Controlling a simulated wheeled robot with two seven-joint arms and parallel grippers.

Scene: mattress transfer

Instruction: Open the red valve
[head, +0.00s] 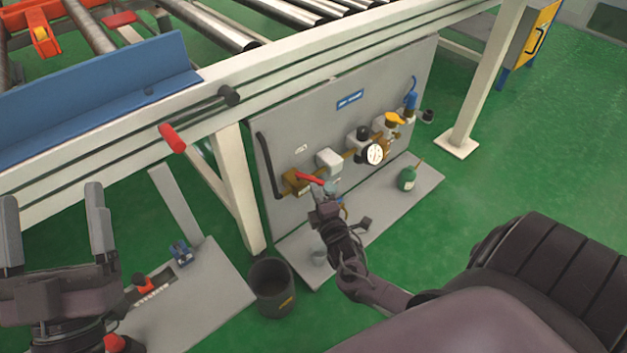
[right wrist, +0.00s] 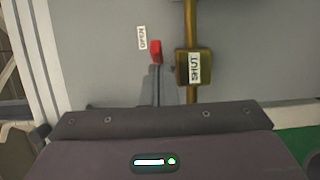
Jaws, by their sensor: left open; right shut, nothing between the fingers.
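The red valve lever (head: 310,178) is on a brass valve (head: 294,187) at the lower left of the grey panel. My right gripper (head: 329,190) is shut and empty, close to the lever's right end; I cannot tell whether they touch. In the right wrist view the red lever (right wrist: 155,51) shows near the OPEN label (right wrist: 142,37), beside the brass valve body (right wrist: 182,67) with the SHUT label (right wrist: 195,67). My left gripper (head: 52,195) is open and empty, at the left, away from the panel.
The panel (head: 285,140) also carries a round gauge (head: 374,154) and a black bent handle (head: 268,165). The white conveyor frame (head: 300,72) runs above. Green floor is clear at the right.

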